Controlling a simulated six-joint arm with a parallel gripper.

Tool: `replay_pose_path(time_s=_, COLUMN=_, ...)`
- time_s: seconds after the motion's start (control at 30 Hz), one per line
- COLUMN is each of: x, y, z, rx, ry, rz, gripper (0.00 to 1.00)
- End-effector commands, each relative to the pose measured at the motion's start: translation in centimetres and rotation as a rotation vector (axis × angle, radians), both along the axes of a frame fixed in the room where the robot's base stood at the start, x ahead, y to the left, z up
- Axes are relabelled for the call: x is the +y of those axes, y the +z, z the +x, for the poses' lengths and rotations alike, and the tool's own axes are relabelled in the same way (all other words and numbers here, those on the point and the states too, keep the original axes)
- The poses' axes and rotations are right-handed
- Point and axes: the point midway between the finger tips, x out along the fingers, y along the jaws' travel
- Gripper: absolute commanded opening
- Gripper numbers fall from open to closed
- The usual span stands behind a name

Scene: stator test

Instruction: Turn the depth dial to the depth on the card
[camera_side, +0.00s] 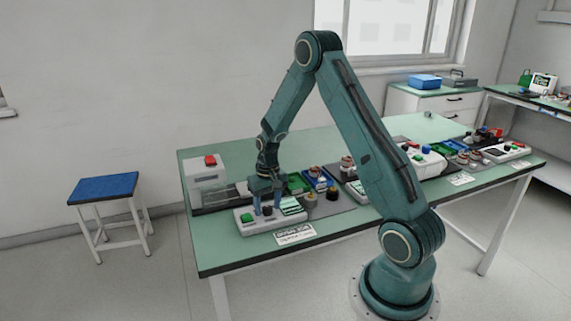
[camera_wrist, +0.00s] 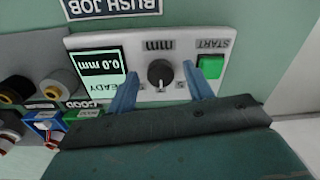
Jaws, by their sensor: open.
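The depth dial (camera_wrist: 160,73) is a dark round knob on a white control panel (camera_wrist: 180,47), with its pointer mark and scale labels around it in the wrist view. A green-lit display (camera_wrist: 98,66) beside it reads "0.0 mm" and "READY", upside down. My gripper (camera_wrist: 163,85) is open, with one blue finger on each side of the dial and apart from it. In the side view my gripper (camera_side: 266,210) is down over the same panel (camera_side: 248,226). The card (camera_side: 295,234) lies on the bench in front; the wrist view shows only its "BUSH JOB" heading (camera_wrist: 112,5).
A green START button (camera_wrist: 210,66) sits close to one finger. Dark and yellow round parts (camera_wrist: 60,82) and small bins (camera_wrist: 45,122) stand beside the panel. The bench front edge is clear.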

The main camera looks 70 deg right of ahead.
Motion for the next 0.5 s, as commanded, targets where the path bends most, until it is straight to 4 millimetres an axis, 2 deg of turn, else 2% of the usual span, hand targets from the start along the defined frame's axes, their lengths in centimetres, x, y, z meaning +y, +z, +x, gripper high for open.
replay_pose_path(time_s=0.27, x=-0.1, y=1.5, z=0.0, rx=-0.002, ry=0.0, rz=-0.002, gripper=0.52)
replay_pose_path(time_s=0.5, x=-0.2, y=4.7, z=0.0, rx=-0.004, ry=0.0, rz=-0.003, gripper=0.52)
